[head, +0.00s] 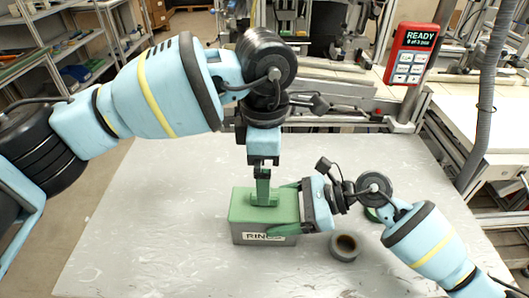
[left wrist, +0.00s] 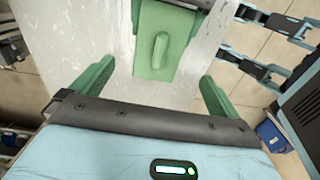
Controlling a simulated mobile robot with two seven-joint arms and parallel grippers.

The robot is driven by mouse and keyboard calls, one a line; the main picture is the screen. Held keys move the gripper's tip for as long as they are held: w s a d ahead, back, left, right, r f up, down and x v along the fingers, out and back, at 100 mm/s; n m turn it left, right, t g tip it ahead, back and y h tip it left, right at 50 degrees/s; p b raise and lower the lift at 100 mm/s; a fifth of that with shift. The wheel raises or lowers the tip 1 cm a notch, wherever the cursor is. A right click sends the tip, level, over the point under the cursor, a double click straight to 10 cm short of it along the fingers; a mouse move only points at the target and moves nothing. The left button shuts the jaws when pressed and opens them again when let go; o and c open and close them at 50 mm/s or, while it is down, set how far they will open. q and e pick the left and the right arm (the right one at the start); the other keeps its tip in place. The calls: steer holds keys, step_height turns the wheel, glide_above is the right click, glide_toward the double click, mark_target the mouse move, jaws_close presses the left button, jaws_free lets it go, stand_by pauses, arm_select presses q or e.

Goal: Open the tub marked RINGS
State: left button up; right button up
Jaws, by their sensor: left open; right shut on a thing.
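My left gripper (head: 263,196) points down over the lid, seen edge-on in the head view. In the left wrist view its fingers (left wrist: 158,72) are spread wide, with the handle ahead between their lines; nothing is between them. My right gripper (head: 289,208) is shut on the tub from the right, one finger across the front; its far finger is partly hidden.
A dark tape reel (head: 345,247) lies right of the tub, near my right gripper. Another, greenish reel (head: 372,214) is partly hidden behind my right arm. A red panel (head: 411,53) reading READY stands at the back right. The table's left side is clear.

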mark_target(265, 218)
arm_select(q)
step_height(265, 218, down, 9)
steer(key=shift+r, duration=0.2)
stand_by(0.3)
steer(key=c, duration=1)
steer(key=shift+c, duration=0.2)
steer(key=shift+r, duration=0.15)
